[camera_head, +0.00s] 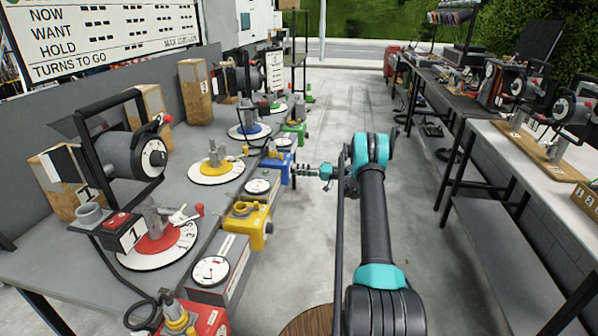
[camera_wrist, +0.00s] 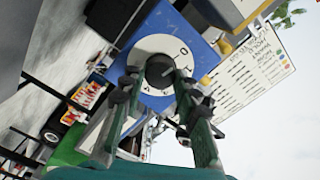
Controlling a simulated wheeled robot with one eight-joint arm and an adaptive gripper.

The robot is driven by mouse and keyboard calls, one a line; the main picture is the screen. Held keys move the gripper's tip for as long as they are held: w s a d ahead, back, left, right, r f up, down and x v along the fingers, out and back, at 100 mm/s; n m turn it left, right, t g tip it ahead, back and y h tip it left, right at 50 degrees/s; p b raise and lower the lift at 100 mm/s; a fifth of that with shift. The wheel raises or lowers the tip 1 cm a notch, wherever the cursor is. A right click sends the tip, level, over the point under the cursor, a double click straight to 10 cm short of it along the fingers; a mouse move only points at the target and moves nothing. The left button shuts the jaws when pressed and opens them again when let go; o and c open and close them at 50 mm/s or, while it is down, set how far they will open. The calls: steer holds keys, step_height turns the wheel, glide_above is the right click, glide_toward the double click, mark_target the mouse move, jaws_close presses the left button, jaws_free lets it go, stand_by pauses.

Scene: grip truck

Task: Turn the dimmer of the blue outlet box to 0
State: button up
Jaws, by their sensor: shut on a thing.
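The blue outlet box (camera_head: 280,166) sits on the front edge of the left bench, between the yellow and green boxes. In the wrist view the blue box (camera_wrist: 207,54) shows a white round dial (camera_wrist: 147,47) with dark marks and a dark round dimmer knob (camera_wrist: 159,69) at its centre. My gripper (camera_head: 301,170) reaches the box's aisle-facing side from the right. In the wrist view my gripper (camera_wrist: 160,78) has its two green fingers on either side of the knob, shut on it. The knob's pointer is hidden or too small to read, so its setting is unclear.
A yellow box (camera_head: 247,224), a green box (camera_head: 295,130) and a red box (camera_head: 203,320) line the same bench edge. Round gauges and turntables stand behind them. Another bench (camera_head: 550,182) is on the right. The aisle floor (camera_head: 335,110) between is open.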

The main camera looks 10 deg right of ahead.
steer(key=shift+f, duration=0.1)
stand_by(0.3)
steer(key=o, duration=1.2)
steer(key=shift+c, duration=0.2)
steer(key=shift+d, duration=0.1)
steer(key=v, duration=1.2)
